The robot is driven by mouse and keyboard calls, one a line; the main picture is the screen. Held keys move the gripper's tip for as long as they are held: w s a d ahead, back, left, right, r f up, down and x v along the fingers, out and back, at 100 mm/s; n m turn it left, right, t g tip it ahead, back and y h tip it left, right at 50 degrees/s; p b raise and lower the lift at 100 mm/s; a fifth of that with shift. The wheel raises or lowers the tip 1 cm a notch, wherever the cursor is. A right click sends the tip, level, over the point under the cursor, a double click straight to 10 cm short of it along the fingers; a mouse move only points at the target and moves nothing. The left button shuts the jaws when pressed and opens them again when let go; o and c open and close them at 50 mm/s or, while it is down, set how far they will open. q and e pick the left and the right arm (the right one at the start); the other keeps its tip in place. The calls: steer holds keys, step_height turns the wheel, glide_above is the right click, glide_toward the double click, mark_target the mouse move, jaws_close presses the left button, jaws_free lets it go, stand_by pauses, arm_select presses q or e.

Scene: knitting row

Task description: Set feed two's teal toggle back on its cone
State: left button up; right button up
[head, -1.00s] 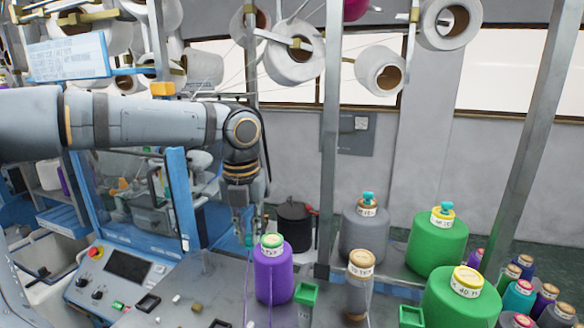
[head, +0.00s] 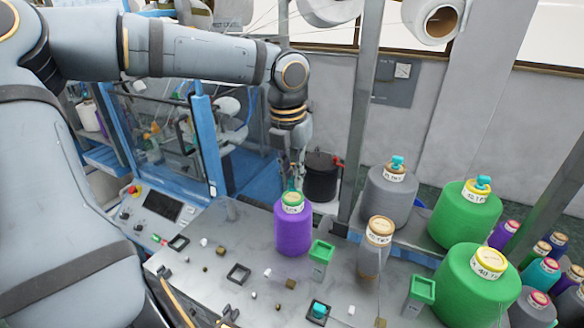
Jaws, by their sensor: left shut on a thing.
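A purple yarn cone (head: 293,232) stands upright on the grey table, with a pale label and a green rim at its top. My left gripper (head: 292,178) points down just above this cone and is shut on a small teal toggle (head: 291,187). The toggle is at the cone's top; I cannot tell whether it touches it. Another teal toggle (head: 319,310) sits in a dark square holder at the table's front. Teal toggles also top the grey cone (head: 388,195) and the rear green cone (head: 463,218).
Green-topped posts (head: 320,258) and a nearly bare cone (head: 376,250) stand right of the purple cone. A front green cone (head: 470,290) and several small cones are further right. A metal upright (head: 360,130) rises behind. Small parts lie on the table.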

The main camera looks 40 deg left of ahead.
arm_select(q)
steer(key=shift+s+f, duration=0.15)
steer(key=shift+f, duration=0.05)
steer(key=shift+s+f, duration=0.15)
steer(key=shift+f, duration=0.8)
arm_select(e)
steer(key=shift+s, duration=0.85)
steer(key=shift+a+f, duration=0.1)
arm_select(q)
steer(key=shift+d+f, duration=0.1)
steer(key=shift+f, duration=0.2)
steer(key=shift+c, duration=0.3)
arm_select(e)
steer(key=shift+s, duration=0.1)
